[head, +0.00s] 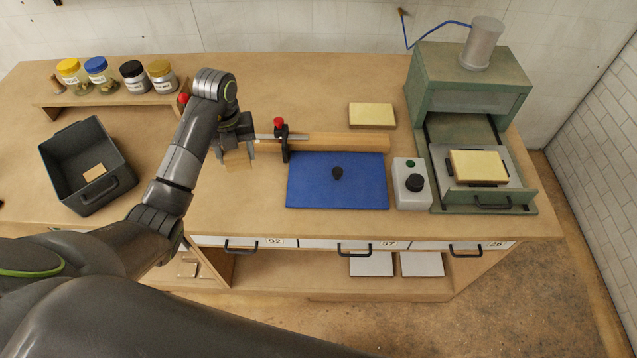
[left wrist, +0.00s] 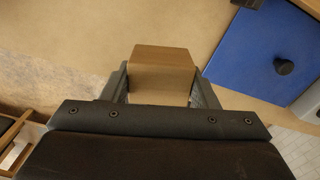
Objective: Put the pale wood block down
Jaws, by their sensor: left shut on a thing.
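The pale wood block (head: 238,159) is between the fingers of my left gripper (head: 234,146), over the bench left of the blue mat. In the left wrist view the block (left wrist: 162,72) sits between both fingers (left wrist: 160,88), with its plain top and one side facing the camera. The gripper is shut on it. I cannot tell whether the block's underside touches the bench. The gripper partly hides the block in the head view. My right gripper is not in view.
A long wooden piece with a red-knobbed clamp (head: 284,142) lies right of the gripper. Beyond are the blue mat (head: 310,182), control box (head: 402,192) and green press (head: 430,92). A dark bin (head: 118,160) stands left. Bare bench (head: 225,205) lies in front of the gripper.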

